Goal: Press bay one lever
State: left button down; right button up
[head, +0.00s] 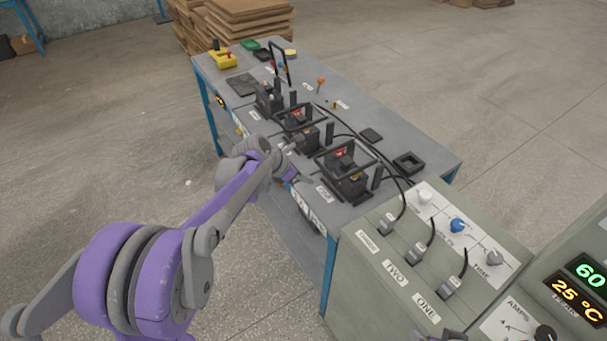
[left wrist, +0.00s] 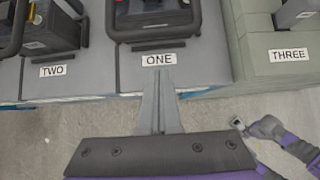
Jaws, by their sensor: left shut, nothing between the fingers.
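Bay one is the black battery holder (head: 345,182) nearest the grey-green cabinet. Its lever looks like the black hoop (head: 349,149) raised above it. In the left wrist view the front of this holder (left wrist: 155,20) stands behind a label reading ONE (left wrist: 158,60). My left gripper (head: 300,179) is shut and empty at the table's front edge. In the left wrist view its fingertips (left wrist: 158,73) point at the ONE label, short of the holder and apart from the hoop. Part of my right arm's end (left wrist: 240,126) shows at the lower right, too small to tell its fingers.
Two similar holders with black hoops stand farther along the table (head: 420,140). The cabinet (head: 350,275) beside bay one carries knobs and several plugs on black cables. A black square tray (head: 409,162) lies behind bay one. The floor before the table is clear.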

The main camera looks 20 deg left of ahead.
pick_arm(q)
jog(key=x, duration=0.6)
jog(key=r, duration=0.1)
jog(key=r+p, duration=0.1)
jog(key=r, duration=0.2)
jog(key=shift+w+d, duration=0.25)
jog(key=shift+w, duration=0.1)
pick_arm(e)
jog(key=shift+w+r, duration=0.35)
jog(key=shift+r, duration=0.55)
pick_arm(q)
jog(key=shift+s, duration=0.1)
